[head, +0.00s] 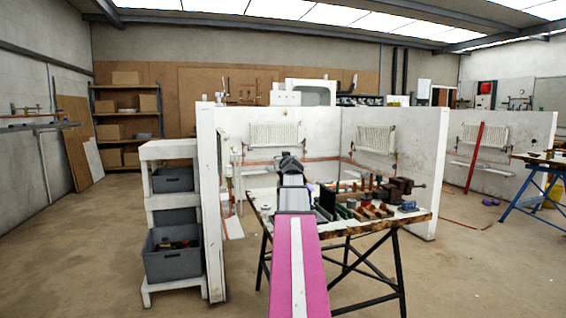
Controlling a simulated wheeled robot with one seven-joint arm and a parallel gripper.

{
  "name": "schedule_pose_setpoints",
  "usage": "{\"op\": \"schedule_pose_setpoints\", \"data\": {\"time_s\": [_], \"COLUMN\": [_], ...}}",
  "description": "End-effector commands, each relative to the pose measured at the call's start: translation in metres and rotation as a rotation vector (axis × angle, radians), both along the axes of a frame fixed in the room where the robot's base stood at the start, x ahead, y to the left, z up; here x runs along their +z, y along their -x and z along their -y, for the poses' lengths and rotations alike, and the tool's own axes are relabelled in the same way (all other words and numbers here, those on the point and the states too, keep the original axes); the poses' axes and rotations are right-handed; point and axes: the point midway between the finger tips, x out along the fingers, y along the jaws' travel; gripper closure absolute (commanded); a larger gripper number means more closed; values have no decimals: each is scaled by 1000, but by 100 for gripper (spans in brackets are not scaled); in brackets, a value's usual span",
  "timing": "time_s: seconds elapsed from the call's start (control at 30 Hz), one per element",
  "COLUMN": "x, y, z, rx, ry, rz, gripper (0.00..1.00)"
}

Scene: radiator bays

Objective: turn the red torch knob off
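My arm reaches forward over the workbench (345,229), and my gripper (290,160) is the dark shape at its far end. It is small and seen from behind, so I cannot tell whether it is open or shut, or whether it touches anything. I cannot make out a torch or its red knob for certain. Small reddish and dark items (370,205) crowd the bench top to the right of my arm. My arm hides part of the bench's left side.
White partitions (428,165) with radiators (274,135) and copper pipes stand behind the bench. A white shelf unit with grey bins (172,262) is on the left. A dark vise (397,188) sits at the bench's right. Floor is clear at the front left and right.

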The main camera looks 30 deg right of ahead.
Motion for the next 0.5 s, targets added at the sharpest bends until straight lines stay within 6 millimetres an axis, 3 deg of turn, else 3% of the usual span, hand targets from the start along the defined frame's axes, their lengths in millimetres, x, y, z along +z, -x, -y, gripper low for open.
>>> {"op": "schedule_pose_setpoints", "data": {"time_s": [0.5], "x": [0], "y": [0], "z": [0], "rx": [-34], "ry": [-1], "rz": [-1], "gripper": [90]}}
